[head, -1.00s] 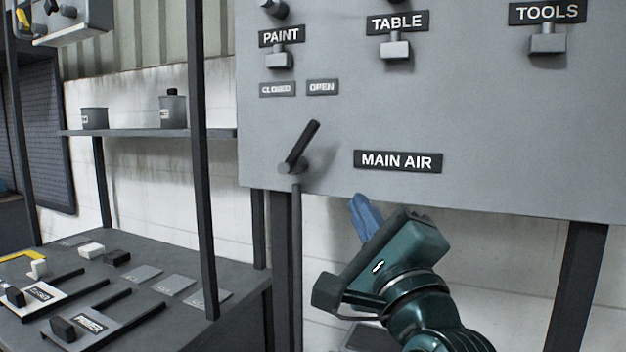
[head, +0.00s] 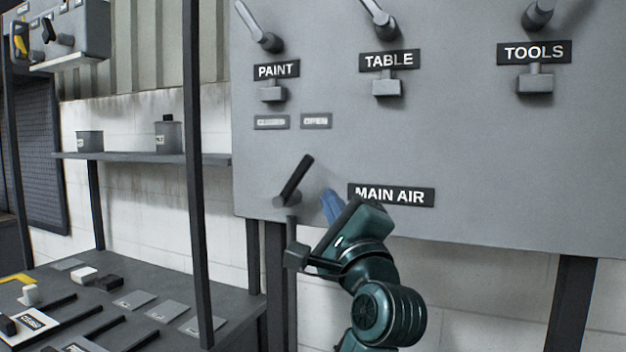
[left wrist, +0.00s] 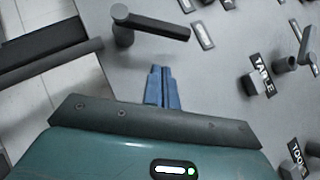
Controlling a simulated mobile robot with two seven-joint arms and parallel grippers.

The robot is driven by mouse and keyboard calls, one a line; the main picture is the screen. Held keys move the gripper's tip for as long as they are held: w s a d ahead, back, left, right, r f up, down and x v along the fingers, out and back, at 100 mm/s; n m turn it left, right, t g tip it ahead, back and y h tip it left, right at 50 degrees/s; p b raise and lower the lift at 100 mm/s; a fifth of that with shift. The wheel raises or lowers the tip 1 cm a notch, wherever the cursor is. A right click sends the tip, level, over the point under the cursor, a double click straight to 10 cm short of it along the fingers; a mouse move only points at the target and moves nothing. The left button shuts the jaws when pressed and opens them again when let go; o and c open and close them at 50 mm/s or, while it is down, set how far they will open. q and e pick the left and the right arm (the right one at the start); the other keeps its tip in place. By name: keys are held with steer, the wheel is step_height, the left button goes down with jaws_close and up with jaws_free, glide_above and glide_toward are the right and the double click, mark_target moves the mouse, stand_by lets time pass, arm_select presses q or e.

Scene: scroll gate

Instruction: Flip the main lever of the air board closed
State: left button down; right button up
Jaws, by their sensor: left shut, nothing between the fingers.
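The grey air board (head: 480,140) hangs upright. Its main lever (head: 296,180) is a dark bar on a round hub at the lower left, tilted up to the right toward the OPEN label (head: 316,121). The CLOSED label (head: 271,122) is left of it. My left gripper (head: 330,205) has its blue fingers shut and empty, just right of the lever and apart from it in the head view. In the left wrist view the lever (left wrist: 155,26) lies beyond the blue fingertips (left wrist: 160,75). My right gripper is not in view.
The MAIN AIR plate (head: 391,194) is partly covered by my left gripper. The paint, table and tools levers sit higher on the board. A dark post and a workbench (head: 150,275) with loose parts stand to the left. A shelf (head: 140,157) holds two canisters.

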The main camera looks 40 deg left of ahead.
mark_target(294, 181)
arm_select(q)
steer(key=shift+s+a+r+p, duration=0.3)
steer(key=shift+a+r, duration=0.25)
steer(key=shift+a, duration=0.25)
steer(key=shift+s+a+r+p, duration=0.25)
steer(key=shift+a+r, duration=0.3)
steer(key=shift+a, duration=0.2)
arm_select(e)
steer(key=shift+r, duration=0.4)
arm_select(q)
steer(key=shift+a+r, duration=0.1)
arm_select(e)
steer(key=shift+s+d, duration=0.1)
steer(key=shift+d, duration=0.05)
